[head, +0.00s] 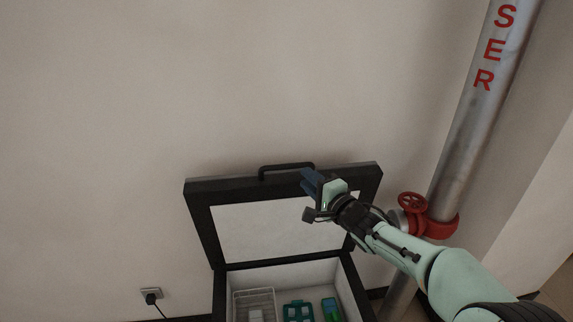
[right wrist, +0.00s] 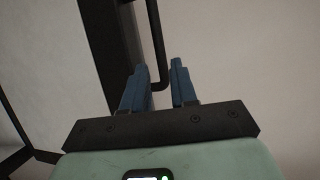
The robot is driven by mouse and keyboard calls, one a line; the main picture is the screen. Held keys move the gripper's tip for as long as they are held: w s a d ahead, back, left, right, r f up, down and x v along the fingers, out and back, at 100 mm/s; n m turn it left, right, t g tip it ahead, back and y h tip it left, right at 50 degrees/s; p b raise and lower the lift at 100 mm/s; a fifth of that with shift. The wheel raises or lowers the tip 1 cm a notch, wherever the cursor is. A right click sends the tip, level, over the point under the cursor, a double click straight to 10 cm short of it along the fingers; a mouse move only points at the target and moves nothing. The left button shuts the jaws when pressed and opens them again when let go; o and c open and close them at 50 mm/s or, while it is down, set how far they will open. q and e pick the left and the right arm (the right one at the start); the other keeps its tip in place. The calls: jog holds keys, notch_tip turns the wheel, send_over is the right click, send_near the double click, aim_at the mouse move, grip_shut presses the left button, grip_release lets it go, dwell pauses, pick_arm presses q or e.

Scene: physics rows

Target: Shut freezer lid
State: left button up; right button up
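The freezer lid (head: 262,232) stands raised in the head view, with a black frame and a pale inner panel. Its black bar handle (head: 285,167) is on the top edge. My right gripper (head: 309,178) is at the right end of the handle. In the right wrist view, its two blue fingers (right wrist: 161,76) are apart, and the handle's bent end (right wrist: 156,45) shows between their tips. Whether they touch it I cannot tell. The lid's dark edge (right wrist: 108,50) is left of the fingers. The freezer body (head: 347,290) is open below. My left gripper is not in view.
Inside the freezer are a white wire basket (head: 254,298), a teal crate (head: 298,311) and a green-and-blue item (head: 331,309). A riser pipe (head: 468,150) with a red valve wheel (head: 411,202) stands at right. A plugged socket (head: 151,294) is at lower left.

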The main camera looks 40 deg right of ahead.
aim_at(293, 168)
jog(key=w, duration=0.6)
jog(key=w+d, duration=0.1)
jog(key=w, duration=0.3)
jog(key=shift+f, duration=0.25)
jog(key=shift+c, duration=0.2)
grip_shut()
